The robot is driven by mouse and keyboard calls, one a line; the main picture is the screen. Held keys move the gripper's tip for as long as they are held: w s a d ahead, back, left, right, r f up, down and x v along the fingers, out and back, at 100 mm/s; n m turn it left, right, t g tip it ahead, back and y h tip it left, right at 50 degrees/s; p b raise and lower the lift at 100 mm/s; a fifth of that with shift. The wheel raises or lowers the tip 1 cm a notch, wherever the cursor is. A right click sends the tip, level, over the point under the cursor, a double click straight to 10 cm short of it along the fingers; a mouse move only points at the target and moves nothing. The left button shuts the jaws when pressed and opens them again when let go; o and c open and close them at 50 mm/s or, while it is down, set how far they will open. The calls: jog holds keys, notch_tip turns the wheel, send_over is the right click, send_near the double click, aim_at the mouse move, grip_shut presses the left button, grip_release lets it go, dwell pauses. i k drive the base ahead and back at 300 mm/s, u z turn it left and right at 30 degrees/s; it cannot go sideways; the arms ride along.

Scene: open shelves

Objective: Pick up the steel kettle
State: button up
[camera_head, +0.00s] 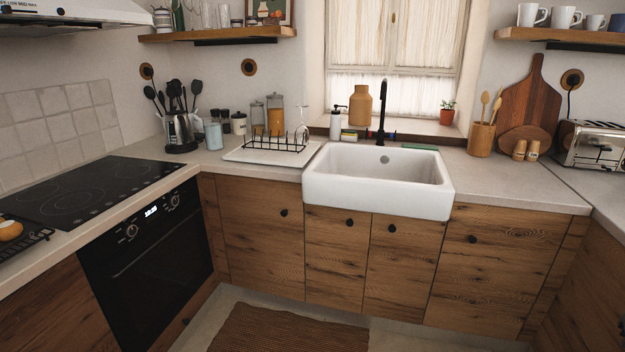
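The steel kettle (181,132) stands upright on the counter in the back left corner, to the right of the black cooktop. It has a shiny metal body and a dark base and handle. Black utensils in a holder stand close behind it. A pale blue-grey canister (214,136) stands just to its right. My gripper is not in view.
A drying rack (272,143) on a white board and a white sink (380,178) lie to the right. The black cooktop (75,190) is at left. A brown rug (288,328) lies on the floor. Wall shelves (217,34) hang above the counter.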

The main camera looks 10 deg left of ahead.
aim_at(178, 130)
jog(key=u, duration=0.2)
jog(key=i, duration=1.2)
jog(key=u, duration=0.85)
jog(key=i, duration=1.35)
jog(key=u, duration=0.45)
